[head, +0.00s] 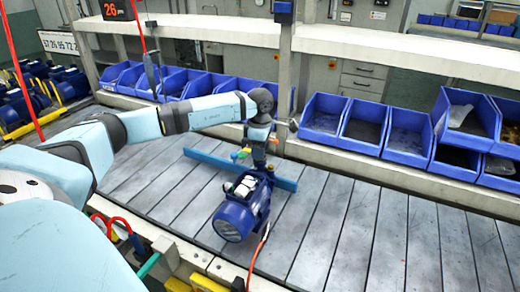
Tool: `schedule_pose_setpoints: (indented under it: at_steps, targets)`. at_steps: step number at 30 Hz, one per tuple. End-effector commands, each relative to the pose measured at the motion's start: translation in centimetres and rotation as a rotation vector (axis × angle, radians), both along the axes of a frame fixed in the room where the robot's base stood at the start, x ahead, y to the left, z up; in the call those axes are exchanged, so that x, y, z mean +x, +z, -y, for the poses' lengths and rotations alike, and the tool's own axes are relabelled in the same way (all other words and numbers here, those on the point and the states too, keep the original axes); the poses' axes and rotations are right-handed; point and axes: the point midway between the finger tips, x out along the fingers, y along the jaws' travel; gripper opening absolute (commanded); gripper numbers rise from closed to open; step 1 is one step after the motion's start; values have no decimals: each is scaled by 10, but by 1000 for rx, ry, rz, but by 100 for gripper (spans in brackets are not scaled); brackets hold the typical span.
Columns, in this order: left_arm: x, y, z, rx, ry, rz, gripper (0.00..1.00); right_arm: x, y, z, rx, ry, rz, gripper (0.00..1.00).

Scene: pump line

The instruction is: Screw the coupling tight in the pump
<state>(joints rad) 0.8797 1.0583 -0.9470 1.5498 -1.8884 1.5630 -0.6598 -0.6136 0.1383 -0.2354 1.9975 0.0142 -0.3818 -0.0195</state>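A blue pump (236,216) with a white top part lies on the grey slatted line in the middle of the head view. My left arm reaches in from the left, and its gripper (258,157) points down just behind and above the pump. The fingers are small and dark here, so I cannot tell whether they are open or shut. Small green and yellow parts (240,155) show beside the fingers. I cannot make out the coupling clearly; it may be hidden by the gripper. My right gripper is not in view.
A low blue bar (205,158) crosses the line behind the pump. Blue bins (408,136) stand along the far edge, with a grey post (286,60) between them. An orange cable (258,255) runs from the pump to the near edge. The slats to the right (400,235) are clear.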

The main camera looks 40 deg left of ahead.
Motion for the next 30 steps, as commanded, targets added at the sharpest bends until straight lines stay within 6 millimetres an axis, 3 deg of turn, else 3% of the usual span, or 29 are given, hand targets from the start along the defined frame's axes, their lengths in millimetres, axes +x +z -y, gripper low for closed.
schedule_pose_setpoints:
  at_steps: [9, 28, 29, 30]
  targets:
    - [0, 1, 0, -1, 274, -1, 46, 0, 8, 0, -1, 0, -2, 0]
    - [0, 0, 0, 0, 402, 0, 46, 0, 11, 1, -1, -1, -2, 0]
    - [0, 0, 0, 0, 402, 0, 44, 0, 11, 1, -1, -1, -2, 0]
    - [0, 0, 0, 0, 402, 0, 34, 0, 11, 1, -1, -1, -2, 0]
